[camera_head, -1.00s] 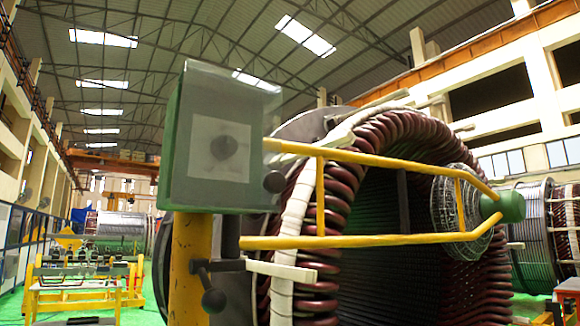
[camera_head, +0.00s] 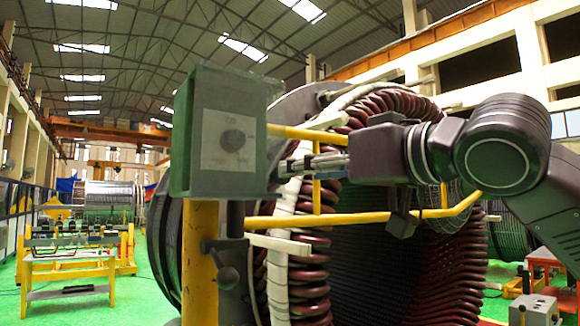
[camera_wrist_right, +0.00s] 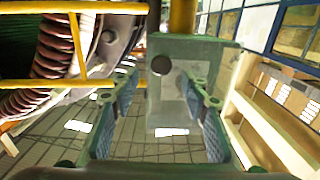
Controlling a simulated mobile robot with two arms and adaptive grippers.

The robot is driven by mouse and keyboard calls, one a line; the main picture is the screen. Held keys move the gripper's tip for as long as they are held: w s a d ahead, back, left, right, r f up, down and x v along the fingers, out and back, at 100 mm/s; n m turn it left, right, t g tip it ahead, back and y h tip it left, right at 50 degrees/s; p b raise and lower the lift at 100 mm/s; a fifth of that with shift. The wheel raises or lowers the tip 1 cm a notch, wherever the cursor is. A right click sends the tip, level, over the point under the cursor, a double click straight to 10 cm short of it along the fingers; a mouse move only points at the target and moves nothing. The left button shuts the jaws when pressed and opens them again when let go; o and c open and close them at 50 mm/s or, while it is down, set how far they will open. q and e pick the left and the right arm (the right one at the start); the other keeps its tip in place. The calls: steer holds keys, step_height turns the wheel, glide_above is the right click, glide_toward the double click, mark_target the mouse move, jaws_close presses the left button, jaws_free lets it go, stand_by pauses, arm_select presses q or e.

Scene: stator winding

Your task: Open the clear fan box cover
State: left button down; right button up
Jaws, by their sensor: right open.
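In the right wrist view the fingers of the right gripper (camera_wrist_right: 158,108) are spread apart. A dark ball knob (camera_wrist_right: 161,65) shows between and beyond them, against the box (camera_wrist_right: 185,48). Contact cannot be told. My left gripper is out of view.
Yellow rails (camera_head: 350,221) run right from the box, below my right arm. Behind them stands the large stator (camera_head: 390,110) with dark red coils. A yellow bench (camera_head: 75,265) stands at the left.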

steer(key=p+x, duration=0.2)
steer(key=x, duration=0.4)
steer(key=shift+c, duration=0.6)
steer(key=shift+a, duration=0.1)
jaws_close()
